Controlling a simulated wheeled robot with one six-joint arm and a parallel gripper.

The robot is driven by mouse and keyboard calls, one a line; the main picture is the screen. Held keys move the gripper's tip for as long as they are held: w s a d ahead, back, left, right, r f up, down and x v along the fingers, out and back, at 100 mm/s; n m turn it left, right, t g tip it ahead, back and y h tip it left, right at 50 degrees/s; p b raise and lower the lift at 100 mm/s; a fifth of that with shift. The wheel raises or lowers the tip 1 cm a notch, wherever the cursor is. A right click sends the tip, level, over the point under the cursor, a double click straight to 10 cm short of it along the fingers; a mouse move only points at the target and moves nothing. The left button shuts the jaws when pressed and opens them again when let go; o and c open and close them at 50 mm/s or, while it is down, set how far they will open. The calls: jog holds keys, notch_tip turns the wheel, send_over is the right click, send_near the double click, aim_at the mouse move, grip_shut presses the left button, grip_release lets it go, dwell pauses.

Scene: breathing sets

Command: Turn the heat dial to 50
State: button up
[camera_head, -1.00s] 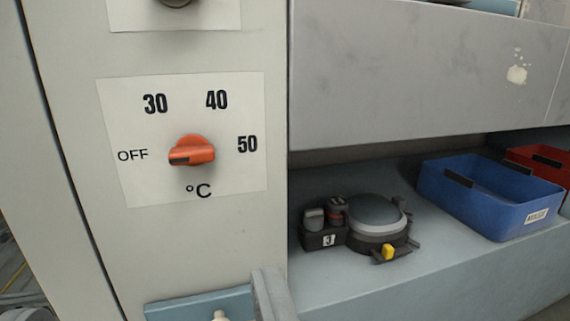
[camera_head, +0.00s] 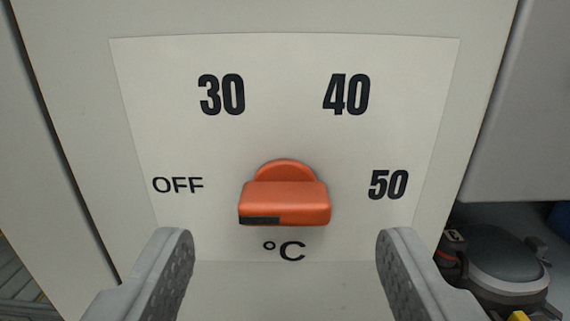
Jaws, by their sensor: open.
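The heat dial (camera_head: 285,198) is an orange knob on a white label (camera_head: 285,75) fixed to a pale cabinet front. The label reads OFF at the left, 30 and 40 above, 50 at the right and °C below. The dial's bar lies level, and its dark mark is at the left end, on the OFF side. My gripper (camera_head: 285,255) is open and empty. Its two grey fingers stand to the lower left and lower right of the dial, wide apart, and do not appear to touch it.
A dark round device (camera_head: 500,265) with a yellow part sits on a shelf at the lower right, close beside my right finger in the picture. A grey panel (camera_head: 525,110) is above it. The cabinet front around the dial is flat and clear.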

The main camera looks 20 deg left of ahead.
aim_at(286, 211)
jog(key=shift+x, duration=1.65)
jog(key=c, duration=1)
